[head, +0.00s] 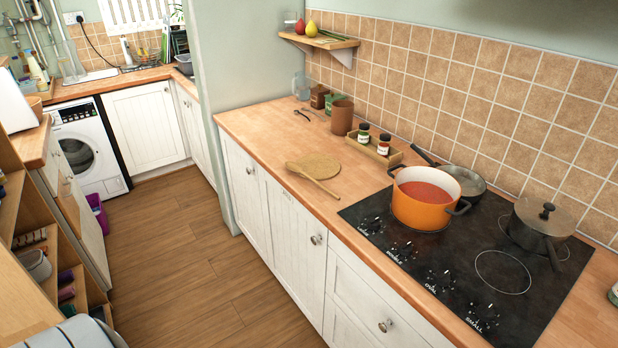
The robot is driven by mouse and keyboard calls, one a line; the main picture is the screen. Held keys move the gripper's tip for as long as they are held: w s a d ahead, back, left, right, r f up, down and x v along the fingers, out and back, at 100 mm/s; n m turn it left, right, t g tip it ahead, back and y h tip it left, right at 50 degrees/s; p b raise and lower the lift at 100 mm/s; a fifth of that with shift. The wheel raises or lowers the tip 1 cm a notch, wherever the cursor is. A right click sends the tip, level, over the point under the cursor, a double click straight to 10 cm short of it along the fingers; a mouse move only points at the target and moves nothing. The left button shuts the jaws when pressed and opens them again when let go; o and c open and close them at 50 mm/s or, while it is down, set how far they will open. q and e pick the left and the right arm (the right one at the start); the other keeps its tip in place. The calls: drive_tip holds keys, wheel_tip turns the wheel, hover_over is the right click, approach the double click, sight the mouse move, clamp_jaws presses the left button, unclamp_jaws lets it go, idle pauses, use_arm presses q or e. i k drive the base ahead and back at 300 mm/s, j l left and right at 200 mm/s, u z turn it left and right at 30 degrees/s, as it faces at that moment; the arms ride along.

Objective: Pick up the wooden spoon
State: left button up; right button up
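The wooden spoon (312,179) lies on the wooden countertop, to the left of the hob. Its handle points towards the lower right, near the counter's front edge. Its bowl end lies at the upper left. A round wooden board (322,162) is right beside it, and the spoon seems to overlap or touch its near edge; I cannot tell which. Neither of my grippers shows in the head view.
An orange pot (420,212) with red contents stands on the black hob (478,262), with a pan (470,184) behind it and a lidded pot (541,228) at right. A tray (376,152) with jars sits behind the board. The counter left of the spoon is mostly clear.

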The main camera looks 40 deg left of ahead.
sight(292, 165)
drive_tip(key=i, duration=0.45)
drive_tip(key=i+u, duration=0.1)
drive_tip(key=u, duration=0.75)
drive_tip(key=i+u, duration=0.15)
drive_tip(key=u, duration=0.25)
